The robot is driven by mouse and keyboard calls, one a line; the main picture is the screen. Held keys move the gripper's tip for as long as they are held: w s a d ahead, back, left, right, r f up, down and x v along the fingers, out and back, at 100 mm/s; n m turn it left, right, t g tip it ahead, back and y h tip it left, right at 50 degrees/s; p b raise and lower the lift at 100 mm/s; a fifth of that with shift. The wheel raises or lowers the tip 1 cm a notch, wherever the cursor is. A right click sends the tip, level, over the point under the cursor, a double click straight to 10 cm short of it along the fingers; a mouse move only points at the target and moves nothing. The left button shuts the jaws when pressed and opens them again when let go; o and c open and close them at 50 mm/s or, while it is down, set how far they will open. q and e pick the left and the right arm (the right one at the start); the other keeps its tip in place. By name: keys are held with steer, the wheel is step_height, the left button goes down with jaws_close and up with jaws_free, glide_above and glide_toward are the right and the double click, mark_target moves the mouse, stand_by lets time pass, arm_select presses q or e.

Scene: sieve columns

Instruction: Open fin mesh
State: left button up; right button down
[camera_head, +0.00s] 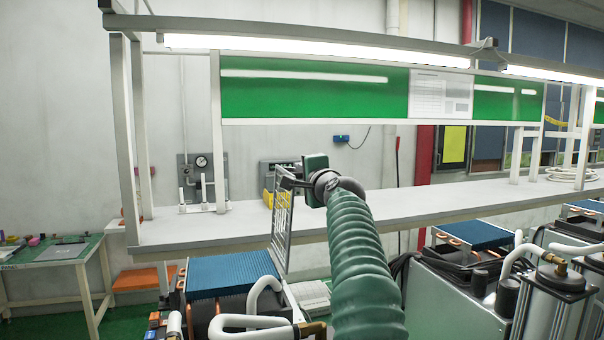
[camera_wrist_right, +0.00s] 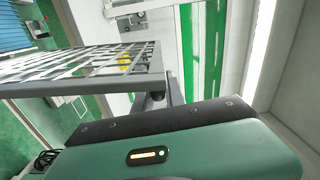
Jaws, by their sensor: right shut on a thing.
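The fin mesh (camera_head: 281,222) is a grey metal grid panel. In the head view it stands nearly upright at the right edge of the blue finned block (camera_head: 232,274), whose top lies uncovered. My right gripper (camera_head: 289,183) is shut on the mesh's upper edge. In the right wrist view the mesh (camera_wrist_right: 85,66) reaches left from my right gripper (camera_wrist_right: 165,92), and its bars and open slots show clearly. Whether the mesh's lower edge is joined to the unit cannot be told. My left gripper is not in view.
White pipes (camera_head: 255,318) curve up in front of the block. A second unit with a blue finned top (camera_head: 475,234) stands to the right. A long white bench (camera_head: 420,203) runs behind, and a small green-topped table (camera_head: 50,252) stands at the left.

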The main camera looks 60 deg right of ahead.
steer(key=shift+w+f, duration=0.2)
steer(key=shift+f, duration=0.4)
steer(key=c, duration=1.4)
jaws_free()
steer(key=shift+r, duration=0.1)
steer(key=shift+w, duration=0.2)
steer(key=shift+s+a, duration=0.15)
steer(key=shift+s, duration=0.15)
steer(key=b+v, duration=0.5)
steer(key=v, duration=1.1)
steer(key=shift+w, duration=0.1)
